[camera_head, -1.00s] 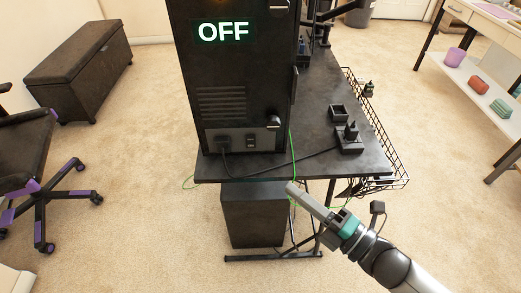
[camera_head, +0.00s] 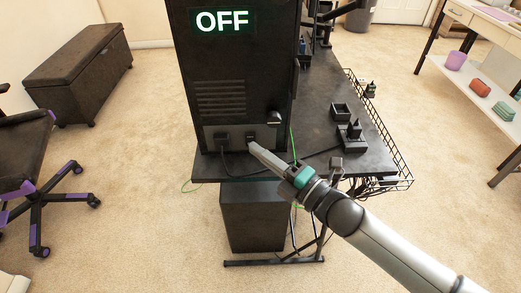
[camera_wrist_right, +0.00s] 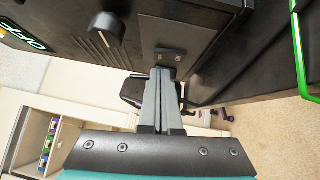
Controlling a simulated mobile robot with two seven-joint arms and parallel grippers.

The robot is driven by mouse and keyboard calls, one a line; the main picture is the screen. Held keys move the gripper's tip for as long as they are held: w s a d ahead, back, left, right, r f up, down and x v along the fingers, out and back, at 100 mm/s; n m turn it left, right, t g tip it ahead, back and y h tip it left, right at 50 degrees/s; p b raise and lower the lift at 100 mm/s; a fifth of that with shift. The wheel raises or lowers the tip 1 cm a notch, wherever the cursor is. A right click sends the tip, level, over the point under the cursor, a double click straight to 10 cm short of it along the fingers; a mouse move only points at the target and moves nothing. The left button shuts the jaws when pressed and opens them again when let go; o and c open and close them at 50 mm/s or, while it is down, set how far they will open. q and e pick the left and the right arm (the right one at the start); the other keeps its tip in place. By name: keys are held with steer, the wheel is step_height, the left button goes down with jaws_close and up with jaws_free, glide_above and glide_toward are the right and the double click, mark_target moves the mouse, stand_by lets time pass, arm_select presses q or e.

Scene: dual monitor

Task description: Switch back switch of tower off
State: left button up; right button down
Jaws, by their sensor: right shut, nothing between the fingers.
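The black tower (camera_head: 212,70) stands upright on the desk with its back panel facing me. A lit sign on it (camera_head: 222,21) reads "OFF" in the head view. The small black back switch (camera_head: 251,136) sits on a grey plate low on the panel, right of the plugged-in power cable. It also shows in the wrist view (camera_wrist_right: 170,54). My right gripper (camera_head: 253,148) is shut and empty, its tips just below the switch; they also show in the wrist view (camera_wrist_right: 160,73). I cannot tell whether they touch it. My left gripper is out of view.
The dark desk top (camera_head: 325,85) extends right of the tower. A power strip (camera_head: 351,136) and a small black tray (camera_head: 340,112) lie on it. A black knob (camera_head: 275,117) juts from the tower. A wire basket (camera_head: 385,130) edges the desk.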

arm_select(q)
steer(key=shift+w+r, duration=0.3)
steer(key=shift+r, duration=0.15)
arm_select(e)
steer(key=shift+w+r, duration=0.1)
steer(key=shift+w, duration=0.6)
steer(key=shift+w+r+p, duration=0.15)
steer(key=shift+w+p, duration=0.05)
steer(key=shift+p, duration=0.55)
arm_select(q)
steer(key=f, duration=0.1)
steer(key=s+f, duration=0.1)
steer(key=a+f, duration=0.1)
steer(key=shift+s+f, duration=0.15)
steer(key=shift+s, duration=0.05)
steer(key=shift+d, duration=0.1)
